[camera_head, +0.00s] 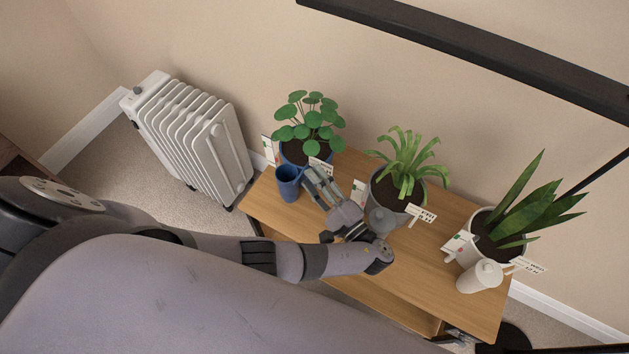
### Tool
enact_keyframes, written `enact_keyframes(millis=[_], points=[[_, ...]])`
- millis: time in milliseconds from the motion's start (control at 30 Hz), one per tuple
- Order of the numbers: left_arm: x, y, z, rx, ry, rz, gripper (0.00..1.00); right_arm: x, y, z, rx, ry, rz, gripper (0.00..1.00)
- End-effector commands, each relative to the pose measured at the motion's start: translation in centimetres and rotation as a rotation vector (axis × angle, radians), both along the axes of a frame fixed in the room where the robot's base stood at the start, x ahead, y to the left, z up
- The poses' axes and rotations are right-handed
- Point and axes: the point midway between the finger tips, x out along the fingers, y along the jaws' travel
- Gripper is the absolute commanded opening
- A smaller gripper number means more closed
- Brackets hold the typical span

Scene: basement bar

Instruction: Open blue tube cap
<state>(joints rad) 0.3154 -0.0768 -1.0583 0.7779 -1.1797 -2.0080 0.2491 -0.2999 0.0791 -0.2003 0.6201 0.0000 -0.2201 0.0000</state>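The blue tube (288,184) stands upright near the left end of the wooden table, in front of the leftmost plant. Its top looks dark and hollow, and I cannot make out a separate cap on it. My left gripper (316,175) is just right of the tube, fingers pointing up and left toward the plant pot. The two fingertips show close together; I cannot tell whether there is a gap or anything between them. My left arm crosses the front of the table.
The wooden table (440,290) also bears a blue-potted plant (308,125), a grey-potted plant (406,165), a white-potted plant (520,215), a grey lidded tube (381,219) and a white lidded tube (481,276). Small label cards stand among them. A white radiator (195,140) stands left.

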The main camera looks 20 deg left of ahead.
Motion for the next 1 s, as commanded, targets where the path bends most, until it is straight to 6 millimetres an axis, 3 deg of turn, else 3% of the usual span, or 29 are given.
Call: enact_keyframes(millis=[267,800,1000], points=[[0.0,-0.1,0.8,-0.006,0.001,-0.003,0.38,0.0,-0.2,0.0,-0.002,0.000,0.001,0.40],[0.0,0.0,8.3,-0.002,-0.004,-0.001,0.38,0.0,-0.1,0.0,-0.001,0.001,0.000,0.40],[0.0,0.0,9.8,0.000,-0.001,0.000,0.38,0.0,-0.1,0.0,-0.001,0.000,0.000,0.40]])
